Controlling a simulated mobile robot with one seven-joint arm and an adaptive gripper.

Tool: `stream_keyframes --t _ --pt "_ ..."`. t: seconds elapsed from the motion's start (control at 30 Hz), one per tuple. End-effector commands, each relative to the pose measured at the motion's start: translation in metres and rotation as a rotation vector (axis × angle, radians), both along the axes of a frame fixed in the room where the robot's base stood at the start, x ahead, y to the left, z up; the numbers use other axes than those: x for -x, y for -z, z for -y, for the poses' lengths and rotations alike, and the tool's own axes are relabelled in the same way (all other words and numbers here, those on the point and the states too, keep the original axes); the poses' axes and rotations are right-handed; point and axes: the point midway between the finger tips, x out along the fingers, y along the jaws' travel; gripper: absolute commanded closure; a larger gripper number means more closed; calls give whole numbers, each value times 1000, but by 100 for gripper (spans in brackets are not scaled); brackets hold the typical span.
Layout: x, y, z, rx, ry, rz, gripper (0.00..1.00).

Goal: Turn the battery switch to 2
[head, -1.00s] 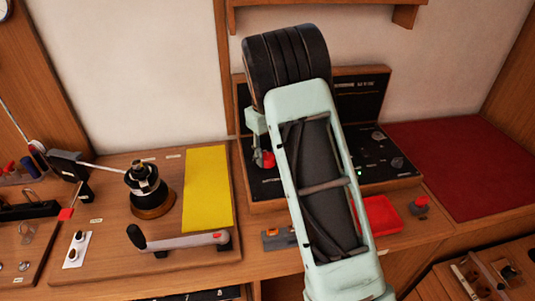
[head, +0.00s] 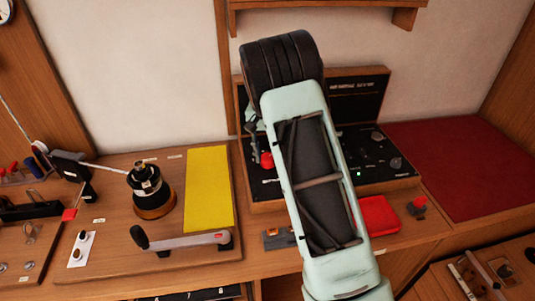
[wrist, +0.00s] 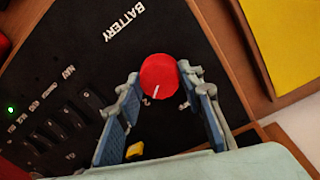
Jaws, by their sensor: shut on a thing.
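The battery switch is a round red knob (wrist: 158,75) on a black panel, below the word BATTERY in the wrist view. My gripper (wrist: 160,80) has one blue-padded finger on each side of the knob, with the fingertips closed on it. A white pointer line on the knob points down and slightly left in the wrist view, toward small white marks that are partly too small to read. In the head view the knob (head: 267,160) shows at the left of my arm, which hides much of the panel.
A row of black rocker switches (wrist: 75,115) and a green light (wrist: 11,110) lie left of the knob in the wrist view. In the head view, a winch (head: 150,190), a yellow sheet (head: 208,190) and a crank handle (head: 180,241) lie to the left. A red tray (head: 379,215) is at the right.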

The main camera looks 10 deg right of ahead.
Motion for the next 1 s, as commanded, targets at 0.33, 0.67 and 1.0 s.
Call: stream_keyframes --t 0.33,0.67,1.0 --pt "-1 -1 0 -1 103 4 90" --pt "-1 -1 0 -1 115 3 90" --pt "-1 -1 0 -1 113 2 48"
